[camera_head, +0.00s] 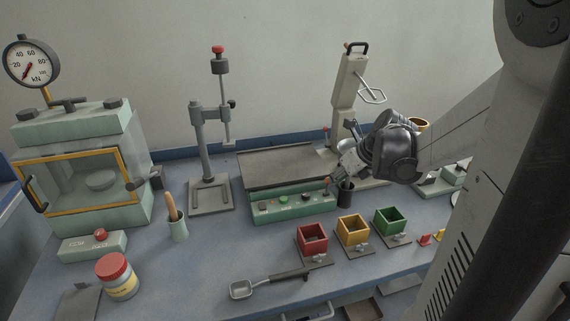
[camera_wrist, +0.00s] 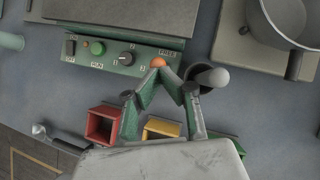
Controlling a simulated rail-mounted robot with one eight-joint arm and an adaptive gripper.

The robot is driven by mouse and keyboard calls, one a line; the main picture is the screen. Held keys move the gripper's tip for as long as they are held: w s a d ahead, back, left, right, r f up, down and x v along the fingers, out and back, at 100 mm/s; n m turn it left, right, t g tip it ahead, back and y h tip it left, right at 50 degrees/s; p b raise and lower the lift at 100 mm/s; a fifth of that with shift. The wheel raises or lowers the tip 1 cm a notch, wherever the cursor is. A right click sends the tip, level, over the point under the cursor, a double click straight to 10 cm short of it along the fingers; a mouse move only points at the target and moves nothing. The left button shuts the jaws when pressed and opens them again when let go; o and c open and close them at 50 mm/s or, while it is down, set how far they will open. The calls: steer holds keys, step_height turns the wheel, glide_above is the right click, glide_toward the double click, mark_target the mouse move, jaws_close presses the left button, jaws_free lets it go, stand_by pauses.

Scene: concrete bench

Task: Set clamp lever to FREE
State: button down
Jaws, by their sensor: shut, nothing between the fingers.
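The green control panel (camera_wrist: 115,55) of the flat-topped machine fills the upper left of the wrist view, with a FREE label at its right end. Just below that label is a round orange knob (camera_wrist: 158,62), which looks like the clamp lever's end; the rest of the lever is hidden, so I cannot tell its setting. My gripper (camera_wrist: 166,74) is shut and empty, its fingertips right at the knob; whether they touch it I cannot tell. In the head view my gripper (camera_head: 332,184) is at the right end of the panel (camera_head: 290,201).
A dark cup (camera_head: 346,193) with a grey-headed tool stands close to the right of my gripper. Red (camera_head: 312,240), yellow (camera_head: 352,230) and green (camera_head: 390,220) bins stand in front. A metal scoop (camera_head: 268,283) lies near the front edge. A tall press stands behind.

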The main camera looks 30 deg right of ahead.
steer(key=shift+w+d+r, duration=0.1)
steer(key=shift+w+d, duration=0.05)
steer(key=shift+w, duration=0.1)
steer(key=shift+r, duration=0.15)
stand_by(0.5)
steer(key=shift+r+p, duration=0.65)
steer(key=shift+r, duration=0.05)
steer(key=shift+r, duration=0.1)
steer(key=p+v, duration=0.7)
steer(key=v, duration=0.2)
steer(key=shift+s+r, duration=0.25)
